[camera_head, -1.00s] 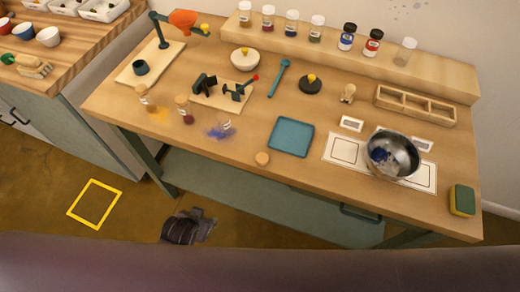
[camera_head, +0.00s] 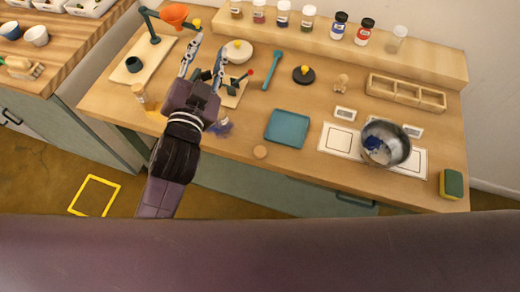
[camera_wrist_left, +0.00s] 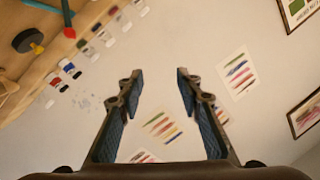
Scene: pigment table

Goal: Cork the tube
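A round tan cork-like piece (camera_head: 260,152) lies on the table near the front edge, left of the teal tray in the head view. A small glass tube (camera_head: 140,91) with orange powder by it stands at the table's left. Blue powder (camera_head: 222,127) lies on the wood beside my arm; the clear tube there and a red-powder tube are largely or wholly hidden by my left gripper. My left gripper (camera_head: 208,48) is raised over the left of the table, open and empty. In the left wrist view (camera_wrist_left: 159,73) its fingers are apart with nothing between them. My right gripper is out of view.
The teal tray (camera_head: 289,129), the metal bowl (camera_head: 398,151) and a sponge (camera_head: 452,184) are to the right. A dark stand (camera_head: 246,79), white lidded bowl (camera_head: 238,53) and orange funnel (camera_head: 174,13) are near the gripper. Jars line the back shelf (camera_head: 430,58).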

